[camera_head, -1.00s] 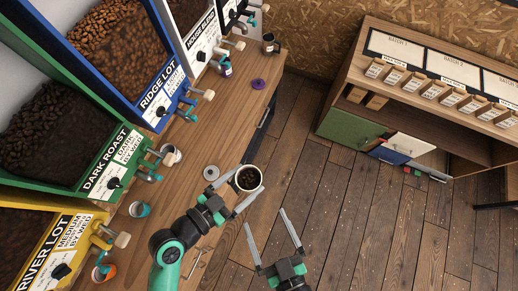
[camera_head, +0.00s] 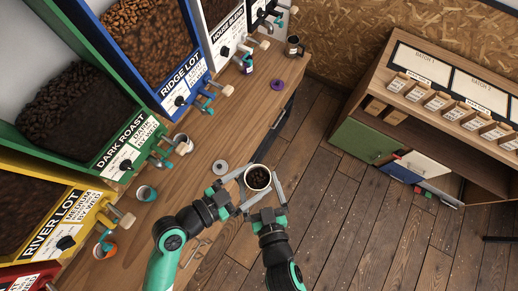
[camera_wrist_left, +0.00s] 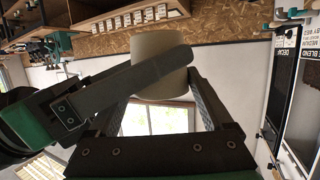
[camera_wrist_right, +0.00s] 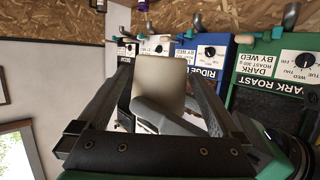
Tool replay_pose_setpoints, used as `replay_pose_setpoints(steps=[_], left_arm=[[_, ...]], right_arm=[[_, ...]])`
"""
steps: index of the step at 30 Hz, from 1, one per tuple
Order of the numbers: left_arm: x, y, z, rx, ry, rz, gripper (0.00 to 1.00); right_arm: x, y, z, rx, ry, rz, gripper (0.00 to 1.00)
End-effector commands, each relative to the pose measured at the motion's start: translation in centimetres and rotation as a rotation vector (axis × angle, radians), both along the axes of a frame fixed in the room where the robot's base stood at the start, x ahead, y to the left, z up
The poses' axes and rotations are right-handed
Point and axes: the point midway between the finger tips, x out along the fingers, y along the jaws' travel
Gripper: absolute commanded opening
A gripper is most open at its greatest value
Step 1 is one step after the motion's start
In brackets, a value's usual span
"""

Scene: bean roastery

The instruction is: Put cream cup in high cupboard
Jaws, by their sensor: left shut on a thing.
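The cream cup (camera_head: 258,178), filled with dark beans, is held upright near the counter's front edge. My left gripper (camera_head: 247,190) is shut on it; the cup also shows between its fingers in the left wrist view (camera_wrist_left: 160,68). My right gripper (camera_head: 263,192) is open, with its fingers on either side of the cup. In the right wrist view the cup (camera_wrist_right: 158,82) stands between these fingers with gaps beside it, and a left finger crosses its lower part. A wooden cabinet (camera_head: 395,105) with green, white and blue doors stands at the right. I cannot tell which part is the high cupboard.
The wooden counter (camera_head: 235,120) runs along the left under several bean dispensers. Several small boxes line the cabinet top. Open floor (camera_head: 345,220) lies between counter and cabinet.

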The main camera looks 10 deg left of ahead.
Motion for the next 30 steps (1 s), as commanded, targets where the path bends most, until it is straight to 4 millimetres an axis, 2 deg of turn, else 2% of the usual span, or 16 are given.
replay_pose_setpoints(steps=[1, 2, 13, 14, 16, 24, 26, 28, 30], left_arm=[[0.0, 0.0, 0.0, -0.001, -0.001, 0.0, 0.12], [0.0, 0.0, 0.0, -0.001, -0.001, 0.0, 0.12], [0.0, 0.0, 0.0, -0.001, -0.001, 0.0, 0.12], [0.0, 0.0, 0.0, 0.0, -0.001, 0.001, 0.86], [0.0, 0.0, 0.0, 0.0, -0.001, 0.001, 0.99], [0.1, 0.0, 0.2, -0.002, -0.005, 0.0, 1.0], [0.5, -0.1, 0.9, -0.005, -0.019, 0.001, 1.0], [1.5, -0.3, 2.4, -0.014, -0.055, 0.005, 1.0], [3.3, 0.3, 4.6, -0.011, -0.103, 0.036, 1.0]], right_arm=[[0.0, 0.0, 0.0, 0.0, 0.0, 0.0, 0.93], [0.0, 0.0, 0.0, 0.0, 0.0, 0.0, 0.87], [0.0, 0.0, 0.0, 0.0, 0.0, 0.0, 0.21], [0.0, 0.0, 0.1, 0.0, -0.001, 0.0, 0.17], [0.0, 0.0, 0.1, 0.0, -0.001, 0.0, 0.17], [0.0, 0.0, 0.1, 0.001, -0.002, 0.001, 0.17], [0.0, 0.0, 0.1, 0.001, -0.002, 0.001, 0.17], [0.0, 0.0, 0.1, 0.001, -0.002, 0.001, 0.17], [0.0, 0.0, 0.1, 0.001, -0.001, 0.001, 0.0]])
